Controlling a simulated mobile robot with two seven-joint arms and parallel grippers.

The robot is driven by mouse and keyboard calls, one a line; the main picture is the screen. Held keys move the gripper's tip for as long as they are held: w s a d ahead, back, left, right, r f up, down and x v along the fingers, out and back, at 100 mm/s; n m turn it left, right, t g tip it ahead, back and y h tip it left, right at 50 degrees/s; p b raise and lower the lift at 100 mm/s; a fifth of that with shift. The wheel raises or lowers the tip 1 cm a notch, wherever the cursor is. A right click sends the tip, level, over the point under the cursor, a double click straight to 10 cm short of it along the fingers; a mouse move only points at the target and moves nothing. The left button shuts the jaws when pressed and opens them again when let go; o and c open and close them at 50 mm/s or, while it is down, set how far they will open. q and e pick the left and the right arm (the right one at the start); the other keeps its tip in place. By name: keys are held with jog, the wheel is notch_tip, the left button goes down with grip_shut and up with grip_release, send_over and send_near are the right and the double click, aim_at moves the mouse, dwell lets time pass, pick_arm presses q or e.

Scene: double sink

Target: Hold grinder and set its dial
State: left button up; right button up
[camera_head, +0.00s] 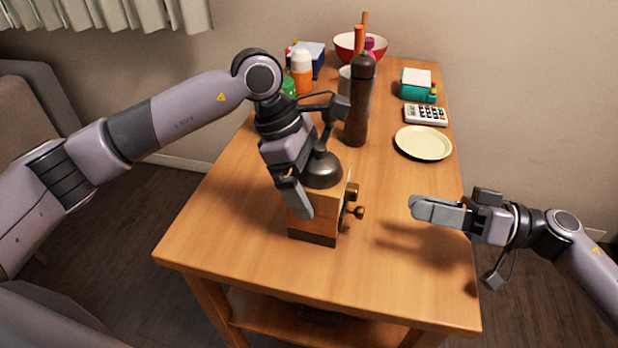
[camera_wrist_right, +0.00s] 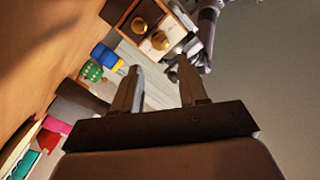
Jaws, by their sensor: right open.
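The grinder (camera_head: 318,218) stands upright on the table, a wooden box with a dark metal dome and a crank on top. Two brass knobs (camera_head: 353,199) stick out of its right side; I cannot tell which is the dial. The right wrist view shows the knobs (camera_wrist_right: 150,33) beyond my fingertips. My left gripper (camera_head: 298,205) is at the grinder's left side, a finger along the wooden body; its other finger is hidden, so its grip is unclear. My right gripper (camera_head: 414,207) is open and empty, to the right of the knobs and pointing at them, apart from them.
A tall dark pepper mill (camera_head: 358,105) stands behind the grinder. A cream plate (camera_head: 423,143), a calculator (camera_head: 426,115) and a teal box (camera_head: 418,86) lie at the back right. Bottles and a red bowl (camera_head: 374,47) are further back. The wooden table (camera_head: 400,270) is clear at front.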

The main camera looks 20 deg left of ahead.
pick_arm(q)
jog(key=o, duration=0.5)
jog(key=c, duration=0.5)
jog(key=shift+c, duration=0.2)
pick_arm(e)
jog(key=shift+o, duration=0.3)
